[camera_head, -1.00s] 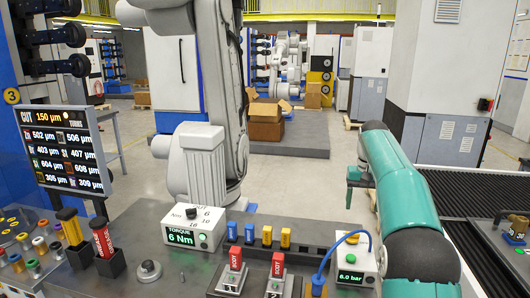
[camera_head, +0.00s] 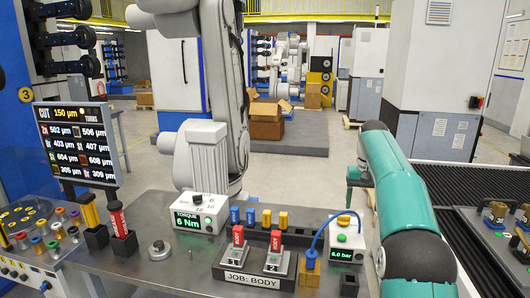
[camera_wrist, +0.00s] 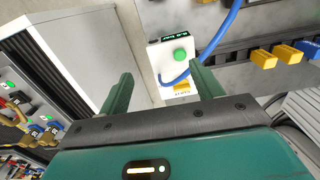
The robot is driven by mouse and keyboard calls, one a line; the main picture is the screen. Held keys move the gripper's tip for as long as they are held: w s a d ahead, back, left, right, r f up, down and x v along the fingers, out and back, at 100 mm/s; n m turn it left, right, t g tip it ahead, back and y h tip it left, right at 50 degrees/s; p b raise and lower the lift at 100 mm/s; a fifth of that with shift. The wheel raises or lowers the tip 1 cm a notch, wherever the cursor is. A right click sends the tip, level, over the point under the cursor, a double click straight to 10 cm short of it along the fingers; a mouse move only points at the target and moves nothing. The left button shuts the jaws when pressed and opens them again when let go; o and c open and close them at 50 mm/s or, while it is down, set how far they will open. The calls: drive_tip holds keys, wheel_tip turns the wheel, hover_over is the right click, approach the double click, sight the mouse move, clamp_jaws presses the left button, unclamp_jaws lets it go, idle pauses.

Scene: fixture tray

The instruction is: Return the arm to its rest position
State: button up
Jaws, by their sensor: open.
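My teal arm comes in at the right of the head view and bends over at the top. My gripper (camera_head: 352,190) hangs below that bend, small and partly hidden by the arm. In the wrist view my gripper (camera_wrist: 162,85) has its two teal fingers wide apart with nothing held between them. A white pressure box (camera_head: 345,240) reading 6.0 bar stands on the bench left of my forearm. It shows beyond the fingers in the wrist view (camera_wrist: 166,52), apart from them. A blue hose (camera_head: 323,238) curves from it.
The grey bench (camera_head: 140,272) carries a torque box (camera_head: 198,213), red BODY pieces in holders S1 and S2, a JOB: BODY sign (camera_head: 250,280) and a display screen (camera_head: 78,143). A large white robot arm (camera_head: 225,90) stands behind. A dark conveyor (camera_head: 465,195) lies at the right.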

drive_tip(key=s+a+r+t, duration=0.1)
drive_tip(key=s+a+r, duration=0.2)
drive_tip(key=s, duration=0.4)
drive_tip(key=s+a+r+n+t, duration=0.1)
drive_tip(key=s+a+r, duration=0.2)
drive_tip(key=s, duration=0.3)
drive_tip(key=s+a+r+t, duration=0.1)
drive_tip(key=s+a+r, duration=0.15)
drive_tip(key=s, duration=0.45)
drive_tip(key=s+a+f+t, duration=0.1)
drive_tip(key=s+f, duration=0.2)
drive_tip(key=s, duration=0.4)
drive_tip(key=s+a+f+n, duration=0.1)
drive_tip(key=s+a+f, duration=0.1)
drive_tip(key=s+f, duration=0.2)
drive_tip(key=s+a+f+t, duration=0.1)
drive_tip(key=s+f, duration=0.3)
drive_tip(key=s, duration=0.5)
drive_tip(key=shift+s+a+f+t, duration=0.25)
drive_tip(key=shift+s+a+t, duration=0.05)
drive_tip(key=shift+s+a, duration=0.15)
